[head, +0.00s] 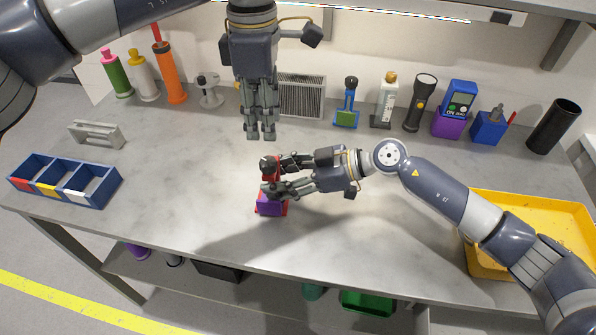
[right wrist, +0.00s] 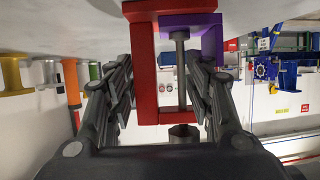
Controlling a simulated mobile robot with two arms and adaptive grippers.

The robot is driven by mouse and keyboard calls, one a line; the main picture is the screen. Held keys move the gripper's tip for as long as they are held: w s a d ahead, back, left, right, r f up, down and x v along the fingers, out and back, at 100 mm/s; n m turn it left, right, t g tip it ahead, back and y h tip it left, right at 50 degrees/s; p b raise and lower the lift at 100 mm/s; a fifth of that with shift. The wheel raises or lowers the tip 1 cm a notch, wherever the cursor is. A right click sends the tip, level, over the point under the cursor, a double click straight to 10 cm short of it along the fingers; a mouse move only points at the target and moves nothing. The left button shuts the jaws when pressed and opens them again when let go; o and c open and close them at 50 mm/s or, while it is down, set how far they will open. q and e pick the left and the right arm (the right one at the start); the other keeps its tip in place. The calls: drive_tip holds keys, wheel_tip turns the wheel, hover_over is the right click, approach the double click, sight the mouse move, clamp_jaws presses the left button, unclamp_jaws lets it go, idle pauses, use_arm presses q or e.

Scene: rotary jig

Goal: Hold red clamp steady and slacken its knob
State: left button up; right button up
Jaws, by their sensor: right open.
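The red clamp (head: 286,208) stands near the middle of the bench, with a purple block (head: 270,208) at its base. Its dark knob (head: 268,163) is on top. The right wrist view shows the clamp's red frame (right wrist: 145,65), the purple part (right wrist: 212,42), a grey screw and the dark knob (right wrist: 183,130). My right gripper (head: 275,176) reaches in from the right. Its open fingers (right wrist: 165,82) lie on either side of the clamp; contact is unclear. My left gripper (head: 261,136) points down, empty, above and apart from the knob. Its finger gap is hard to judge.
A blue divided bin (head: 104,192) and a grey handle-like part (head: 96,135) are on the left. A yellow tray (head: 535,201) is at the right. Bottles, a flashlight (head: 421,100) and other tools line the back. The bench around the clamp is clear.

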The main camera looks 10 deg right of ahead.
sight(268, 162)
drive_tip(key=shift+x, duration=0.85)
drive_tip(key=shift+c, duration=0.3)
drive_tip(key=c, duration=0.9)
use_arm(q)
drive_tip(key=shift+o, duration=1.4)
use_arm(e)
drive_tip(key=shift+c, duration=0.6)
use_arm(q)
drive_tip(key=shift+o, duration=0.2)
drive_tip(key=m, duration=0.2)
drive_tip(key=r+m, duration=0.1)
drive_tip(key=m, duration=0.1)
drive_tip(key=shift+d+r+m, duration=0.1)
drive_tip(key=shift+r+m, duration=0.05)
drive_tip(key=shift+m, duration=0.25)
wheel_tip(268, 162, down, 11)
drive_tip(key=m, duration=0.4)
